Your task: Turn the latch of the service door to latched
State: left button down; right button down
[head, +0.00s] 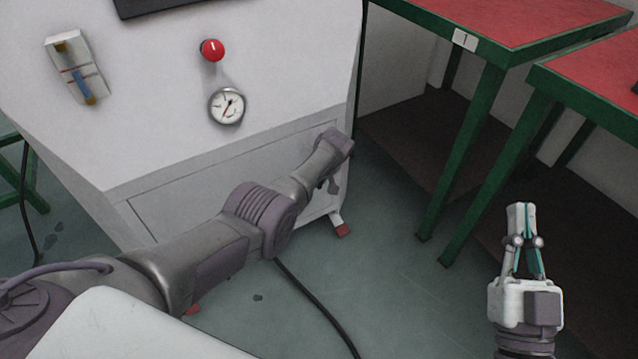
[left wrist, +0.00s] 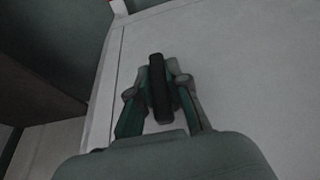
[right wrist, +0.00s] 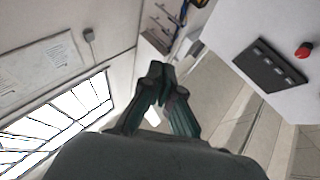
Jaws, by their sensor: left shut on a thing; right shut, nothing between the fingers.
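The service door (head: 190,205) is the pale panel low on the white generator cabinet; its surface also shows in the left wrist view (left wrist: 230,75). The latch (left wrist: 159,88) is a dark upright bar near the door's edge in the left wrist view. My left gripper (left wrist: 160,92) is shut on the latch, with one finger on each side of it. In the head view my left arm reaches across the door, and the latch and the left fingers are hidden behind it. My right gripper (head: 522,208) is shut and empty, away from the cabinet at the right; its closed fingertips show in the right wrist view (right wrist: 160,75).
The cabinet front carries a red knob (head: 212,50), a round gauge (head: 227,106) and a level tube (head: 76,70). Green-framed tables with red tops (head: 560,20) stand at the right, near my right gripper. A black cable (head: 315,305) lies on the floor.

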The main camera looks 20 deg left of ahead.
jog(key=shift+s+r+t+y, duration=0.15)
jog(key=shift+s+r+t, duration=0.3)
jog(key=shift+r, duration=0.2)
jog(key=shift+s+r+t+y, duration=0.15)
jog(key=shift+s+r+t, duration=0.2)
jog(key=shift+r+t, duration=0.25)
pick_arm(q)
jog(key=c, duration=1.1)
grip_release()
jog(key=shift+r, duration=0.1)
jog(key=shift+d+r, duration=0.25)
jog(key=shift+r, duration=0.25)
jog(key=v, duration=1)
jog(key=shift+s+d+r, duration=0.15)
jog(key=shift+r, duration=0.1)
